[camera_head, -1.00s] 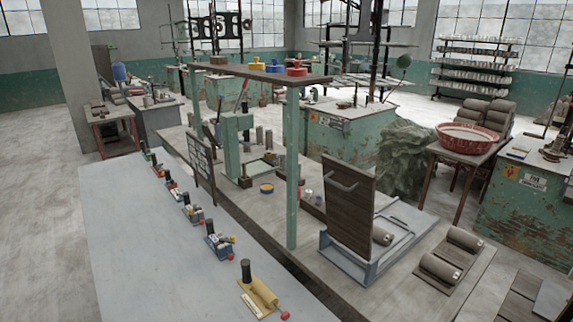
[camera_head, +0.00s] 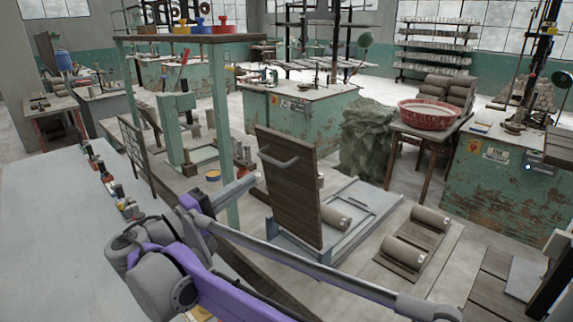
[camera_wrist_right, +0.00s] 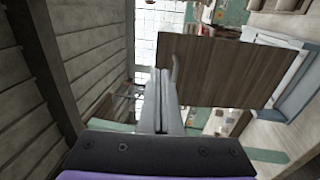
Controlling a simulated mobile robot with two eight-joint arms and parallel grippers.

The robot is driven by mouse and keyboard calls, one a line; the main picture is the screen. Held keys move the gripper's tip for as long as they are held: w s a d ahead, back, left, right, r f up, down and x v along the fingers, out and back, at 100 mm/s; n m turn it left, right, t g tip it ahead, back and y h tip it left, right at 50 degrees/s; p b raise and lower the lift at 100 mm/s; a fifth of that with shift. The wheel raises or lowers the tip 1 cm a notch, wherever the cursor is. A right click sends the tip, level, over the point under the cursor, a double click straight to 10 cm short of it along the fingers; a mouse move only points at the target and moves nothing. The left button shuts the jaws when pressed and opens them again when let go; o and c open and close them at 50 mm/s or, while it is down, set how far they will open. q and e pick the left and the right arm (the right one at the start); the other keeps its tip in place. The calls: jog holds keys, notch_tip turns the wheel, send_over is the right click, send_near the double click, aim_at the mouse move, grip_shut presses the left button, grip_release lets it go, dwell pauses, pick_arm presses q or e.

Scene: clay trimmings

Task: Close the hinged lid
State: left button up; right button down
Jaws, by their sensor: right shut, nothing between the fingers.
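The hinged lid (camera_head: 290,185) is a dark brown wooden panel with a curved metal handle (camera_head: 278,160) near its top. It stands nearly upright, open, on a blue-grey frame (camera_head: 345,238). In the right wrist view the lid (camera_wrist_right: 225,72) fills the upper middle, and its handle (camera_wrist_right: 174,68) juts from its left edge. My right gripper (camera_head: 253,180) is shut and empty, left of the lid on its handle side. In the wrist view its fingers (camera_wrist_right: 159,76) point toward the lid beside the handle; contact cannot be told. My left gripper is not seen.
A clay roll (camera_head: 336,219) lies behind the lid, and more rolls (camera_head: 404,252) lie on a board to the right. A green post (camera_head: 222,140) stands left of the lid. A red basin (camera_head: 428,114) sits on a table farther back.

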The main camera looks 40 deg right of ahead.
aim_at(300, 144)
jog(key=d+r, duration=0.1)
jog(key=d, duration=0.3)
jog(key=w+d+r+p, duration=0.1)
jog(key=d, duration=0.4)
jog(key=d+r, duration=0.1)
jog(key=d, duration=0.3)
jog(key=shift+w+d, duration=0.15)
